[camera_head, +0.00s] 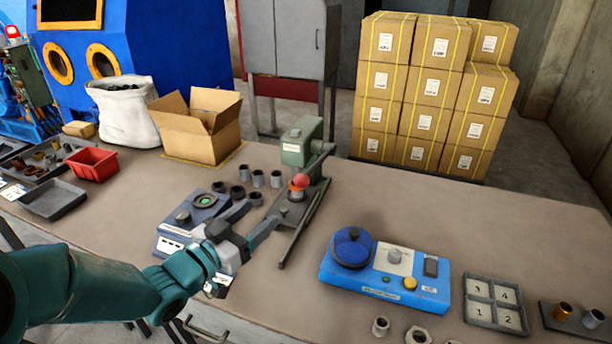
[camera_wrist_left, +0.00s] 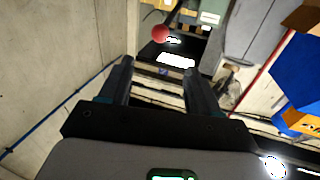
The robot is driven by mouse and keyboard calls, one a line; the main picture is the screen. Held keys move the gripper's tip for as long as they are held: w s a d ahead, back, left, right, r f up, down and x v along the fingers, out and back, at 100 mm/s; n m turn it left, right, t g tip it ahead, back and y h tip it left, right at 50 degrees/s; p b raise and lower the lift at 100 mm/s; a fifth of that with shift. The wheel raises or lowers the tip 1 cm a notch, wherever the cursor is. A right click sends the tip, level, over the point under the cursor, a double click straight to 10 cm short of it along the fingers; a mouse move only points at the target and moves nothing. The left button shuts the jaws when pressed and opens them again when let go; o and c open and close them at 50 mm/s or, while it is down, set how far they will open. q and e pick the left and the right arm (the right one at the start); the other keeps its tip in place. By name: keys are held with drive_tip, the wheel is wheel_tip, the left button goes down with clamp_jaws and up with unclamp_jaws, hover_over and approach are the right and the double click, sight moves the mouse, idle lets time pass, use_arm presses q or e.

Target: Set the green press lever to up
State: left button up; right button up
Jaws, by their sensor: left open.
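The green press (camera_head: 303,145) stands on the bench near the middle of the head view. Its lever (camera_head: 318,162) slopes down from the upper right of the press toward the viewer and ends in a red ball knob (camera_head: 301,181). My left gripper (camera_head: 262,215) is open and empty, in front of and lower left of the knob in the picture. In the left wrist view the red knob (camera_wrist_left: 160,33) shows beyond the open fingertips (camera_wrist_left: 157,70), apart from both fingers. My right gripper is not in view.
A blue-grey device with a green button (camera_head: 204,200) lies beside and partly behind my left gripper. Several grey cylinders (camera_head: 257,178) stand left of the press. A blue control box (camera_head: 385,275) is to the right. An open carton (camera_head: 200,130) stands behind. Bare bench lies right of the press.

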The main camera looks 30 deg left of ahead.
sight(297, 184)
use_arm(q)
drive_tip(key=w+p, duration=0.1)
drive_tip(key=w, duration=0.9)
drive_tip(key=w+p, duration=0.1)
drive_tip(key=w, duration=0.4)
drive_tip(key=shift+d+f+p, duration=0.1)
drive_tip(key=shift+d+p, duration=0.15)
drive_tip(key=shift+p, duration=0.05)
drive_tip(key=shift+w, duration=0.35)
clamp_jaws()
